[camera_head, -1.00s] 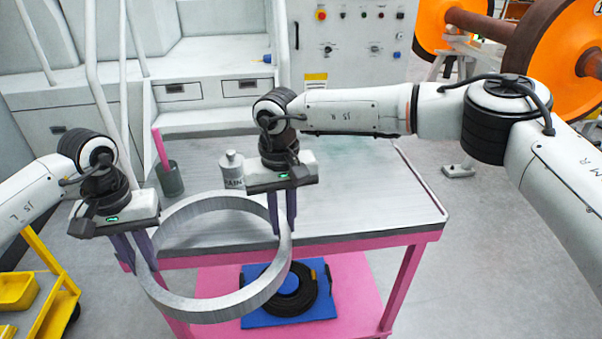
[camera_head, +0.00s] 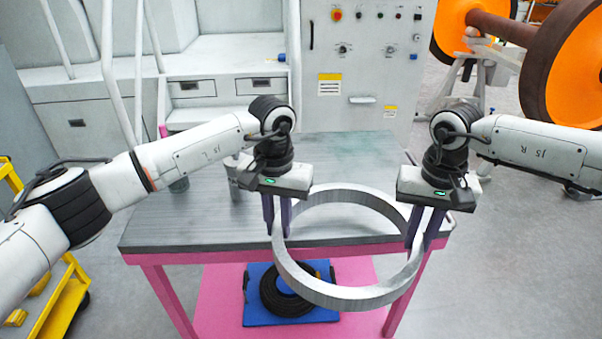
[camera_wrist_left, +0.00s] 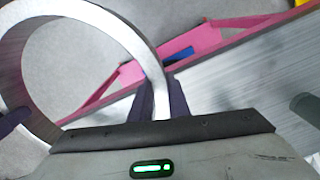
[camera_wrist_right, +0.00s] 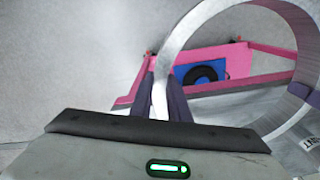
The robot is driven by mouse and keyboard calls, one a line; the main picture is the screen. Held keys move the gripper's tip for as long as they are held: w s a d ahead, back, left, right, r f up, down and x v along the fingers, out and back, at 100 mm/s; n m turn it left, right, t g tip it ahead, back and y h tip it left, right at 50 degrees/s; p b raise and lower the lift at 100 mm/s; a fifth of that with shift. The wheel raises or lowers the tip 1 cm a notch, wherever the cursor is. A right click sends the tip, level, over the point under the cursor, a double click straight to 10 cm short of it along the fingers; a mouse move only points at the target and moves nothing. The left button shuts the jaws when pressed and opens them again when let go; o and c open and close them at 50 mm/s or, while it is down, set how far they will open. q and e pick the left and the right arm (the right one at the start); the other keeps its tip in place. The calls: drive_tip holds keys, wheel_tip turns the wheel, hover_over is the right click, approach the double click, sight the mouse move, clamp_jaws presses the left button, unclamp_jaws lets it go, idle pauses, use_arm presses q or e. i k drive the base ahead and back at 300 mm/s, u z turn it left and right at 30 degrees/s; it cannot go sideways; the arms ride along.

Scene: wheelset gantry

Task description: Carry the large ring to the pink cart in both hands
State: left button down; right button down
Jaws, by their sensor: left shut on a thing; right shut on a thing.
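The large grey metal ring (camera_head: 345,296) is held up at the front edge of the pink cart (camera_head: 160,236), partly over its grey top and partly out past the edge. My left gripper (camera_head: 277,228) is shut on the ring's left wall, and my right gripper (camera_head: 424,240) is shut on its right wall. The ring's wall also shows between the fingers in the left wrist view (camera_wrist_left: 150,50) and in the right wrist view (camera_wrist_right: 165,80). The ring looks slightly tilted; its height above the top is hard to tell.
A grey can (camera_head: 236,180) and a cup (camera_head: 178,180) stand at the cart top's left, partly behind my left arm. A blue pad (camera_head: 258,312) with a black coil (camera_head: 282,300) lies on the lower shelf. A yellow cart (camera_head: 66,300) is at left. The cart top's back right is clear.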

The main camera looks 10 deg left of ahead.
sight(351, 176)
drive_tip(key=i, duration=0.95)
